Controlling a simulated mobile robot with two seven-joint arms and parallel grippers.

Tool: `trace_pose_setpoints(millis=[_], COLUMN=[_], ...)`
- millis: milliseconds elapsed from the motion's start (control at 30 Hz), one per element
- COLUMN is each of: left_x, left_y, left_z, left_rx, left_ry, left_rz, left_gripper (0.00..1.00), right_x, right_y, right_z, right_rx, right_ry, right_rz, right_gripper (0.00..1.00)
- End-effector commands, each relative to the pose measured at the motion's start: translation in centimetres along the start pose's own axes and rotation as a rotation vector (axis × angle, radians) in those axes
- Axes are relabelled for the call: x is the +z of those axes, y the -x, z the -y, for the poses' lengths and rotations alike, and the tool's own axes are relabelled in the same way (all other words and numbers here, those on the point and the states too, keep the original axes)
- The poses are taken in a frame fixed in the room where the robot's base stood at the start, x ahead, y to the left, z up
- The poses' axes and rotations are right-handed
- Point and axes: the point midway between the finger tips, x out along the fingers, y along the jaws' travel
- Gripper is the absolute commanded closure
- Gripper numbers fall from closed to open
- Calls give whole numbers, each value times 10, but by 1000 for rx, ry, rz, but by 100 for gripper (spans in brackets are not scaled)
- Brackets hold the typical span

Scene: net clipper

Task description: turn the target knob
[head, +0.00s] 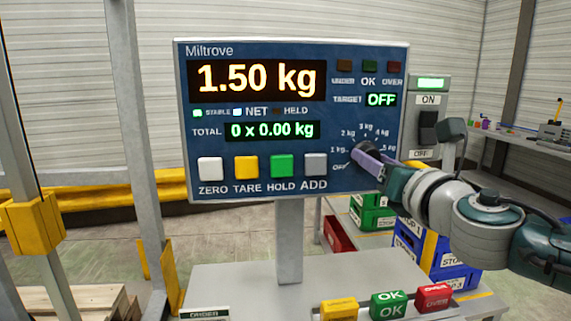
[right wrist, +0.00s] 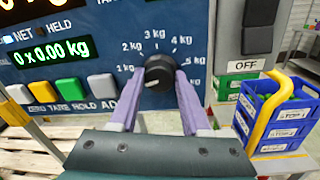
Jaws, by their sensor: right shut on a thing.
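The target knob (right wrist: 158,73) is a round black dial on the blue panel, ringed by marks from OFF through 1 kg to 5 kg. Its pale mark points to the lower left. My right gripper (head: 366,158) reaches in from the right. In the right wrist view its two purple fingers (right wrist: 157,80) stand on either side of the knob, shut on it. In the head view the gripper and fingers hide much of the knob. The TARGET display (head: 381,99) reads OFF. My left gripper is not in view.
The main display (head: 258,79) reads 1.50 kg. ZERO, TARE, HOLD and ADD buttons (head: 262,167) line the panel's lower edge. An ON/OFF switch (head: 428,127) stands right of the panel. Coloured blocks (head: 388,304) sit on the bench front; blue and green bins (head: 373,213) stand behind.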

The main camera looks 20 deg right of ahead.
Motion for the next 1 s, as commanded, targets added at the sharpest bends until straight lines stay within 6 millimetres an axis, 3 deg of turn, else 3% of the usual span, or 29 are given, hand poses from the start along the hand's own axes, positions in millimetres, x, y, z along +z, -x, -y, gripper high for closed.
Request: trace_pose_setpoints(millis=[500, 1000], left_x=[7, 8], left_y=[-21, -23], left_z=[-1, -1], left_rx=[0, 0], left_ry=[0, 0], left_rz=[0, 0], left_gripper=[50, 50], right_x=[-2, -1], right_y=[0, 0], right_z=[0, 0], right_rx=[0, -1], right_ry=[-346, -419], right_rz=[23, 28], right_gripper=[100, 100])
